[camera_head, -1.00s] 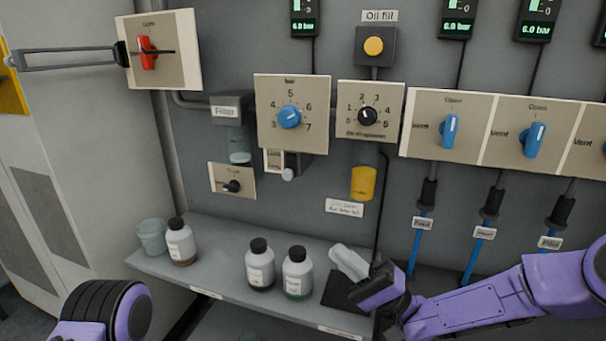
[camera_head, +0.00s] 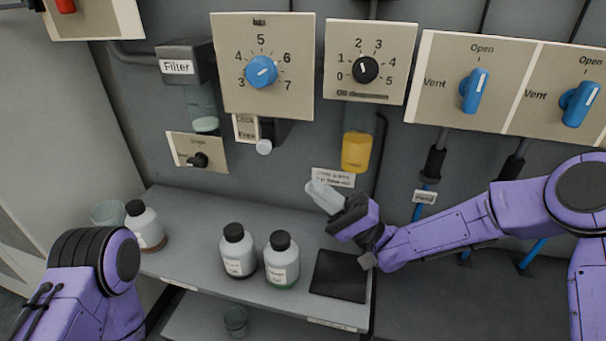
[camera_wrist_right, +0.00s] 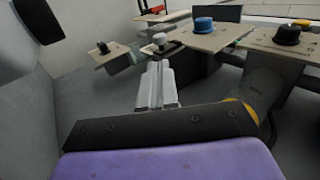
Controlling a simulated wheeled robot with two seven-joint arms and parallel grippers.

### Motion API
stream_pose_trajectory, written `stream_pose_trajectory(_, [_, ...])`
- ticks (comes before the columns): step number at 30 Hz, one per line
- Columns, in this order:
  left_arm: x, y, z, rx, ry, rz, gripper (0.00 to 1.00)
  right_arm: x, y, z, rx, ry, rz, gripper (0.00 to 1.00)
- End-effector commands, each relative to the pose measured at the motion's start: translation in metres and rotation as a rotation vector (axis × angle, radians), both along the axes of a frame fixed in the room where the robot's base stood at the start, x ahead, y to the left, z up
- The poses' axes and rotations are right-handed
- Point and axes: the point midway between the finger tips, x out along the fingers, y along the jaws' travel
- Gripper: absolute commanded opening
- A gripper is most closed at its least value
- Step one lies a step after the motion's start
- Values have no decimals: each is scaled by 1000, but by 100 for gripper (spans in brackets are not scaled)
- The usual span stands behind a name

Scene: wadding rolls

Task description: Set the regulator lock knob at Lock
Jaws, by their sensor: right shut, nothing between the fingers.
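The regulator's blue knob (camera_head: 261,72) sits on the beige "bar" plate (camera_head: 290,100). Below it, a small white knob (camera_head: 264,147) stands out beside a small label plate (camera_head: 245,127) whose lower word reads "Free"; the upper word is too small to read surely. I cannot tell where this knob is set. It also shows in the right wrist view (camera_wrist_right: 160,39), beyond my fingertips. My right gripper (camera_head: 318,192) is shut and empty, in front of the panel, below and right of the white knob, apart from it. Its pale fingers show together in the wrist view (camera_wrist_right: 156,82). My left gripper is out of view.
A shelf (camera_head: 200,262) holds bottles (camera_head: 282,262) and a dark pad (camera_head: 340,276). The filter (camera_head: 187,65) and a small black-knobbed plate (camera_head: 197,155) are left of the white knob. The yellow oil bowl (camera_head: 356,152) is right, close above my right gripper.

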Motion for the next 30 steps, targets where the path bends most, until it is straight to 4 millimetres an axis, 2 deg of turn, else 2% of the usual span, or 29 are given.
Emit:
stream_pose_trajectory(6, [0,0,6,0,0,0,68,9,32,29,-2,-4,0,0])
stream_pose_trajectory(13, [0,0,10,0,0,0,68,19,58,50,-2,-2,-2,0])
stream_pose_trajectory(26, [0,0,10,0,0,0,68,21,64,55,0,0,-3,0])
stream_pose_trajectory(30, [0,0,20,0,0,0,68,21,64,68,0,0,-3,0])
